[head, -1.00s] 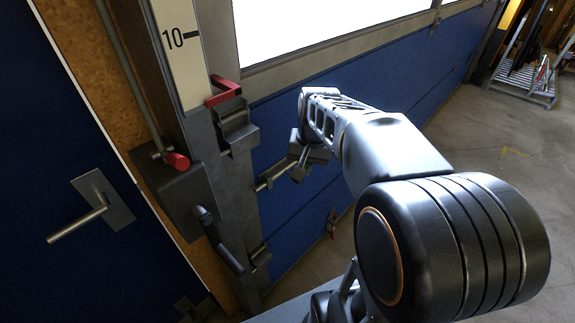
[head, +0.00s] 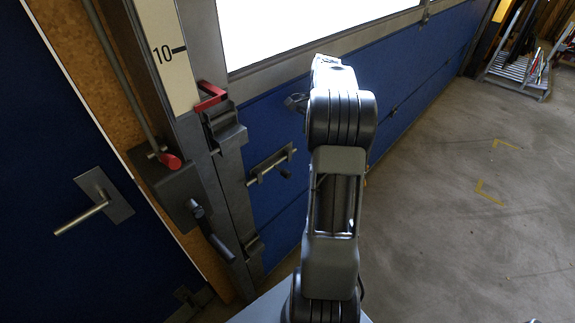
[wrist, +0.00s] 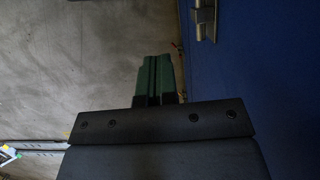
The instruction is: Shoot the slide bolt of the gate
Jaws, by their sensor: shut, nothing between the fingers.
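The slide bolt (head: 268,166) is a grey metal rod in a bracket on the blue gate (head: 280,118), with a dark handle knob at its lower right. Its left end lies close to the grey post (head: 228,185); I cannot tell whether it enters the post. In the wrist view, a grey metal fitting, probably part of the bolt (wrist: 205,20), shows at the top on the blue panel. My gripper (wrist: 153,62) has green fingers pressed together, empty and apart from that fitting. In the head view it is mostly hidden behind my arm, above and right of the bolt.
A blue door with a metal handle (head: 95,208) is at far left. A metal rack (head: 517,70) stands at back right. The concrete floor at right is open.

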